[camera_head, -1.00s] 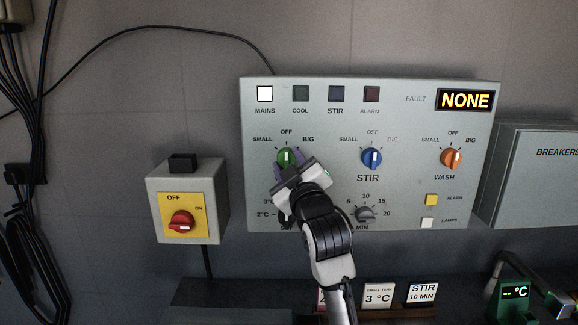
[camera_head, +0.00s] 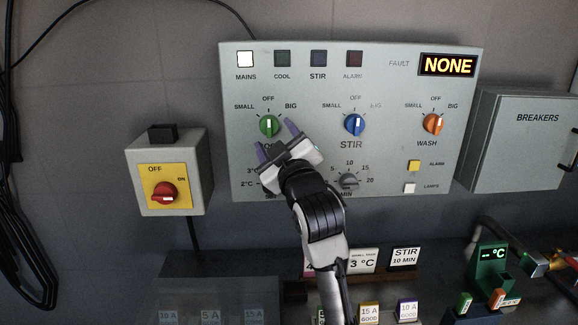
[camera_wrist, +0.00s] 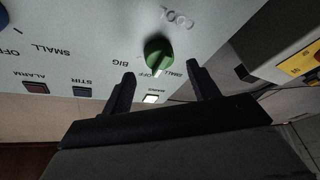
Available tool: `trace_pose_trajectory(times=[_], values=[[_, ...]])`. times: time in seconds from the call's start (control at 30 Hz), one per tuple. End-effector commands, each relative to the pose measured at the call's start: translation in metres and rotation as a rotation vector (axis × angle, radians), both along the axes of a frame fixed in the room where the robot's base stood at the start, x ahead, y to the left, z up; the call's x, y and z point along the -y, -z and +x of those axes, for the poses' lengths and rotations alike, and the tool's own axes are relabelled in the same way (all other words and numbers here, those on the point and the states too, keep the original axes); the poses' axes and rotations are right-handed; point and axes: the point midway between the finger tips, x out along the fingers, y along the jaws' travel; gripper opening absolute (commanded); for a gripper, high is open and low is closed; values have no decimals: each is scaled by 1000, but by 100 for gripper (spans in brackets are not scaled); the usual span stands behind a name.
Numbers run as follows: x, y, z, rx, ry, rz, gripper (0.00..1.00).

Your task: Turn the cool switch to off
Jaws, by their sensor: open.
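The cool switch is a green knob (camera_head: 269,125) at the left of the grey control panel (camera_head: 390,90). Its white pointer stands upright, toward the OFF mark above it. SMALL is to its left and BIG to its right. The knob also shows in the wrist view (camera_wrist: 158,53), upside down, with its pointer toward OFF and the COOL label readable. My gripper (camera_head: 276,138) is open and empty, just below and right of the knob, its fingers apart from it. In the wrist view the fingertips (camera_wrist: 160,74) are spread with the knob beyond the gap.
The blue STIR knob (camera_head: 354,125) and orange WASH knob (camera_head: 433,124) are to the right. The MAINS lamp (camera_head: 245,58) is lit; the COOL lamp (camera_head: 282,58) is dark. A red rotary switch (camera_head: 163,194) is on a box at left.

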Motion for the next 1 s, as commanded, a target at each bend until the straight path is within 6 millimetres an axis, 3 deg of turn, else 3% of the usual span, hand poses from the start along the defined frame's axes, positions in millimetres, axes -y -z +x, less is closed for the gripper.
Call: trace_pose_trajectory(times=[0.2,0.43,0.63,1.0], values=[[16,17,-49,2,2,1,60],[27,24,-85,1,1,2,60],[30,26,-96,1,1,0,60],[30,26,-96,0,1,0,60]])
